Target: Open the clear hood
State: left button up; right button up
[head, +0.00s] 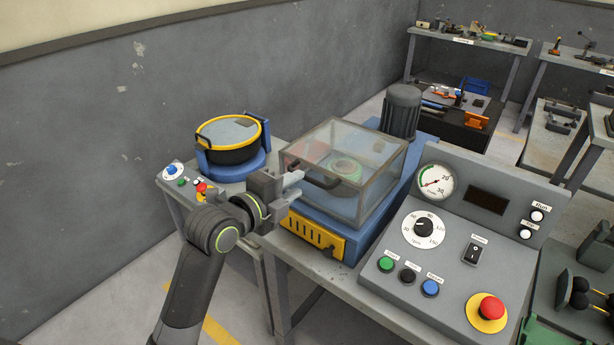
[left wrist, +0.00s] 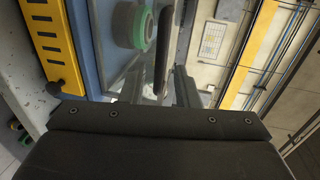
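The clear hood (head: 375,185) is a see-through box with a grey frame, down over a blue machine base (head: 320,225). A dark bar handle (head: 318,180) runs along its front upper edge. A green ring part (head: 346,170) shows inside. My left gripper (head: 291,184) is at the left end of the handle. In the left wrist view the handle (left wrist: 163,45) reaches down between the two open fingers (left wrist: 160,88), with gaps visible beside it. I cannot tell whether a finger touches it. My right gripper is not in view.
A black bowl with a yellow rim (head: 231,138) stands left of the hood. A control panel (head: 450,240) with a gauge, dial and red stop button stands close on the right. A dark motor (head: 401,110) rises behind the hood. A grey wall (head: 180,90) bounds the left.

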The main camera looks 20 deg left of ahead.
aim_at(307, 179)
pick_arm(q)
jog(key=shift+p+x, duration=0.35)
jog(key=shift+x, duration=2.25)
grip_shut()
